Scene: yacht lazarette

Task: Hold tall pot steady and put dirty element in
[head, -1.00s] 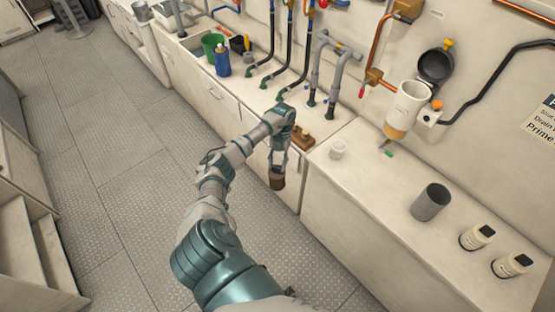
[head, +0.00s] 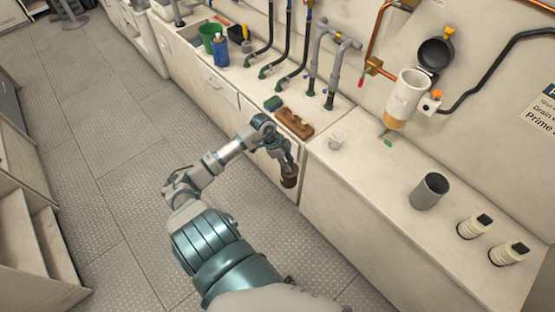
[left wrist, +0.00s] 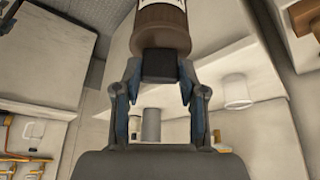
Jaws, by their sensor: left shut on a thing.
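The dirty element, a brown cylinder (head: 289,182), is in my left gripper (head: 290,169), in front of the counter's cabinet face. In the left wrist view the brown element (left wrist: 162,30) has a white band and sits at the fingertips of my left gripper (left wrist: 160,75), which is shut on it. The tall pot, a grey open cylinder (head: 429,191), stands upright on the right-hand counter, well apart from the gripper. A grey cylinder that looks like the pot also shows in the left wrist view (left wrist: 151,125). My right gripper is in neither current view.
A small white cup (head: 337,140) stands near the counter's left corner. Two bottles (head: 472,228) (head: 508,253) stand right of the pot. A white filter housing (head: 405,98) hangs on the wall, its dark lid (head: 436,52) raised. A brown block (head: 295,122) lies on the left counter.

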